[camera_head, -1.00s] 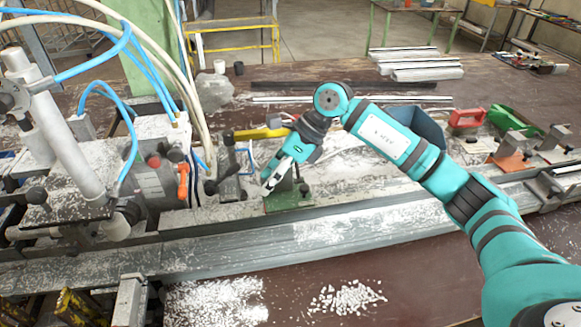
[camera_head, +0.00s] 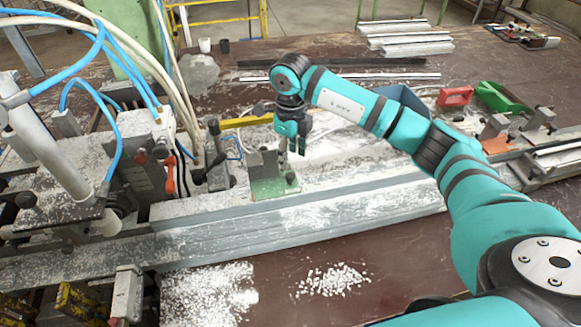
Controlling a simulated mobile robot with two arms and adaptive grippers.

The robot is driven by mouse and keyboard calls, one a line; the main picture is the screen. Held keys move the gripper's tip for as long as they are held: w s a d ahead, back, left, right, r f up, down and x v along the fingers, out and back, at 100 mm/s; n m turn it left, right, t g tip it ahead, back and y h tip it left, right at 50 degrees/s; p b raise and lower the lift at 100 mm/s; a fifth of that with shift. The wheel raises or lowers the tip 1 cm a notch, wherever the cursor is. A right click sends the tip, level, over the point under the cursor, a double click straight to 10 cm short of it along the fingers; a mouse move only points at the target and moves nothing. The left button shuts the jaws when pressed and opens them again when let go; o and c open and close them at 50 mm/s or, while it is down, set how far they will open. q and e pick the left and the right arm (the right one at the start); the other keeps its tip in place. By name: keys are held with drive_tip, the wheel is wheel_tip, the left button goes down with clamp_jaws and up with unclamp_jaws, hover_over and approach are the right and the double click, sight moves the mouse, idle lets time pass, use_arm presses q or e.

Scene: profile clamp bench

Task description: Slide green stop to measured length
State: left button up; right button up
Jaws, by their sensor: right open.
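The green stop (camera_head: 274,189) sits on the dusty grey profile bench, with an upright grey plate on its green base. My right gripper (camera_head: 291,150) points down just above and behind the stop's right side. Its jaws are open and hold nothing. Whether a fingertip touches the stop cannot be told, because the tips are small and overlap the stop's back edge in the picture. My left gripper does not show.
A clamp machine (camera_head: 150,165) with blue and cream hoses stands left of the stop. A yellow bar (camera_head: 245,121) lies behind it. A blue bin (camera_head: 402,97), a red clamp (camera_head: 455,96) and a green box (camera_head: 497,98) are at the right. White chips (camera_head: 333,280) lie in front.

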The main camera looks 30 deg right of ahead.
sight(291, 175)
wheel_tip(291, 175, down, 6)
drive_tip(key=shift+s+a+r+p, duration=0.1)
drive_tip(key=shift+r+p, duration=0.05)
drive_tip(key=shift+p, duration=0.6)
drive_tip(key=shift+f, duration=0.65)
clamp_jaws()
